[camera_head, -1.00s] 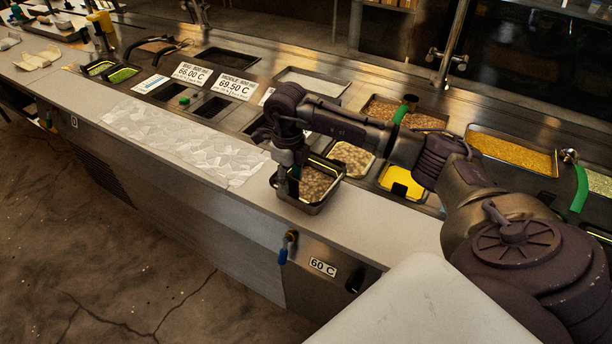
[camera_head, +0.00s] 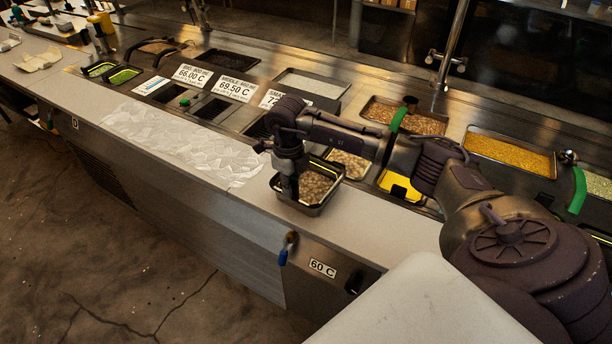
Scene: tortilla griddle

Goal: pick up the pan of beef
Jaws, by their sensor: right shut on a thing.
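The pan of beef (camera_head: 316,188) is a small dark rectangular pan with brown chunks in it, at the front of the counter. My right gripper (camera_head: 287,190) points down at the pan's left side and is shut on it. The gripper's fingers are partly hidden by the wrist and the pan's wall. Whether the pan touches the counter I cannot tell. My left gripper is not in view.
The counter's pale front strip (camera_head: 370,232) is clear to the right of the pan. Crumpled white paper (camera_head: 165,140) covers the strip to the left. Behind are a yellow container (camera_head: 400,187), a tray of brown food (camera_head: 420,120) and a tray of yellow food (camera_head: 508,152).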

